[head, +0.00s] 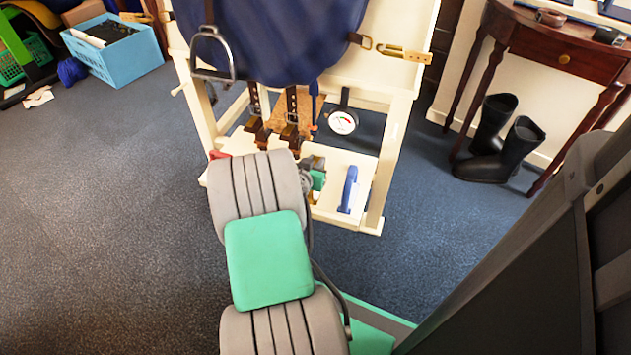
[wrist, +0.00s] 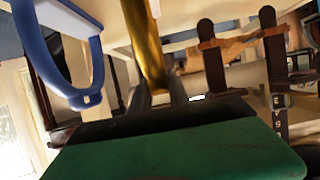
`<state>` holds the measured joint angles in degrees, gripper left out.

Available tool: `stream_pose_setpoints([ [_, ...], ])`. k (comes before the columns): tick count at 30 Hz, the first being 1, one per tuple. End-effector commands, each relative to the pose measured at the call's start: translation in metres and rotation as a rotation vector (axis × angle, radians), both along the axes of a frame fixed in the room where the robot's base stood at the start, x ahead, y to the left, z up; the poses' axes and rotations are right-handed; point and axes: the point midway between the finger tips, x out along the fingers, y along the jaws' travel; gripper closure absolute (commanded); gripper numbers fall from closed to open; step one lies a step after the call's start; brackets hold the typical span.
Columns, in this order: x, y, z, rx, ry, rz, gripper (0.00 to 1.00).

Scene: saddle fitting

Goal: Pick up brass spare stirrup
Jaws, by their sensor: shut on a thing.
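The brass spare stirrup shows in the wrist view as a gold bar (wrist: 145,45) rising between the fingers. My gripper (wrist: 160,88) is shut on it. Only part of the stirrup shows; the rest is out of frame or hidden by the gripper. In the head view my gripper end is mostly hidden behind my arm, over the low shelf of the cream stand (head: 352,160). I cannot make out the stirrup clearly there.
A blue loop-shaped thing (wrist: 62,60) is close on the left in the wrist view; it stands on the shelf in the head view (head: 349,189). Dark straps (wrist: 211,58) hang at right. A steel stirrup (head: 213,55) hangs above. Black boots (head: 507,150) stand at right.

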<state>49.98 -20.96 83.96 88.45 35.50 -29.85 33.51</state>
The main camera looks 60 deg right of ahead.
Motion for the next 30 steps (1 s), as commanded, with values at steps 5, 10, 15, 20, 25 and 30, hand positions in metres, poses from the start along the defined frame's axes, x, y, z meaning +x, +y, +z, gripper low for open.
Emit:
stream_pose_setpoints([
  [5,0.000,0.000,-0.001,0.001,0.000,0.000,1.00],
  [10,0.000,0.000,0.000,-0.001,0.000,0.000,1.00],
  [15,0.000,0.000,0.001,-0.001,0.000,0.000,1.00],
  [20,0.000,0.000,0.012,-0.002,-0.001,0.000,1.00],
  [25,0.000,-0.001,0.035,-0.002,-0.001,0.000,1.00],
  [30,0.000,0.023,0.037,0.002,0.001,0.005,1.00],
])
